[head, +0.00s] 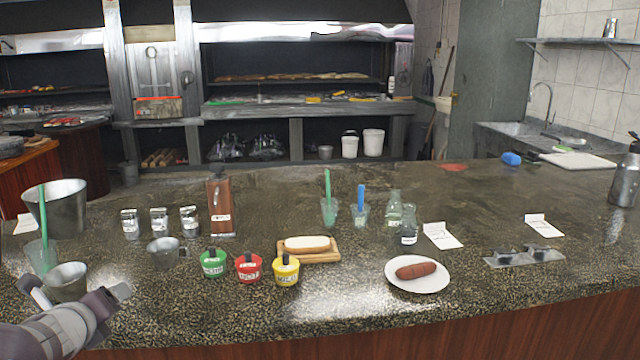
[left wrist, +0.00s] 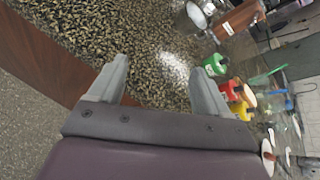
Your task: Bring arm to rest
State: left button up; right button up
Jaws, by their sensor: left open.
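My left gripper (head: 78,295) is at the lower left of the head view, by the counter's front edge. It also shows in the left wrist view (left wrist: 160,85), where its two fingers stand wide apart with only bare speckled counter between and beyond them. It is open and empty. In the head view it is close in front of a small metal cup (head: 66,284); I cannot tell whether they touch. My right gripper is in neither view.
The counter (head: 340,300) holds green (head: 213,266), red (head: 248,269) and yellow (head: 286,273) pots, a bun on a board (head: 323,257) and a sausage on a plate (head: 417,286). A metal bucket (head: 56,215) stands at left. The front right is clear.

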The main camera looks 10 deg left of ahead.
pick_arm(q)
jog(key=s+d+f+n+g, duration=0.35)
jog(key=f+n, duration=0.25)
jog(key=n, duration=0.4)
jog(key=s+d+f+n+g, duration=0.35)
jog(key=f+n, duration=0.25)
jog(key=n, duration=0.5)
jog(key=s+d+f+n+g+h, duration=0.2)
jog(key=s+d+f+h, duration=0.15)
jog(key=d, duration=0.75)
jog(key=s+d+f+n+g+h, duration=0.2)
jog(key=s+d+f, duration=0.15)
jog(key=d, duration=0.75)
notch_tip(320, 180, up, 16)
jog(key=p, duration=1.6)
jog(key=shift+w+r+p, duration=0.2)
jog(key=shift+w+p, duration=0.15)
jog(key=shift+w, duration=0.1)
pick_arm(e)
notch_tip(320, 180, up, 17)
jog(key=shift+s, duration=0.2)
pick_arm(q)
jog(key=shift+a+y, duration=0.1)
jog(key=shift+y, duration=0.15)
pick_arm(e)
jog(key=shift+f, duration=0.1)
